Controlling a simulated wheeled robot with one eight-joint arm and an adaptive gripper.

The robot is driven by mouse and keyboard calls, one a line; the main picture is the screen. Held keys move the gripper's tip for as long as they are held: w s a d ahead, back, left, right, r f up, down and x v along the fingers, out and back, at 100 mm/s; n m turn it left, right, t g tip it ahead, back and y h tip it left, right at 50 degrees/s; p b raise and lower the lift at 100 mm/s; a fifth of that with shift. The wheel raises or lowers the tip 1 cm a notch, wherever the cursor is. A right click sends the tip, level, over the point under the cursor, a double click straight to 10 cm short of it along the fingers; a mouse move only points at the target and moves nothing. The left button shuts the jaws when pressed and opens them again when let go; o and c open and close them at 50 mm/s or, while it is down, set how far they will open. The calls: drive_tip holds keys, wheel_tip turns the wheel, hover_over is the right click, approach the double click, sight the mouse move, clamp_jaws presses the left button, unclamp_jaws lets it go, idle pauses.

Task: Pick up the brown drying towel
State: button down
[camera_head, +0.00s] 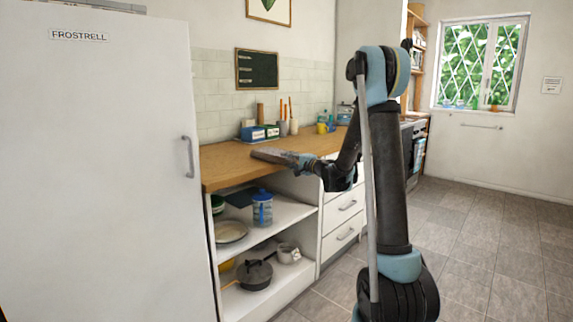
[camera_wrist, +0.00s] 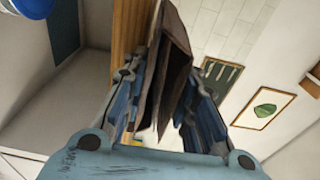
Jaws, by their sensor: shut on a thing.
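The brown drying towel (camera_head: 272,155) is at the front edge of the wooden counter in the head view, its far end over the counter top. In the wrist view the folded brown towel (camera_wrist: 172,50) stands between the two fingers. My gripper (camera_head: 300,161) is shut on the near end of the towel, and its fingers also show in the wrist view (camera_wrist: 168,85). I cannot tell whether the towel touches the counter.
The wooden counter (camera_head: 225,168) runs along the wall. Below it, open shelves hold a blue-lidded jar (camera_head: 262,209), a plate (camera_head: 230,231) and a dark pan (camera_head: 254,274). A white fridge (camera_head: 100,150) stands at the left. Tiled floor is free at the right.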

wheel_tip(320, 180, up, 9)
drive_tip(key=shift+r, duration=0.1)
idle(0.3)
idle(0.6)
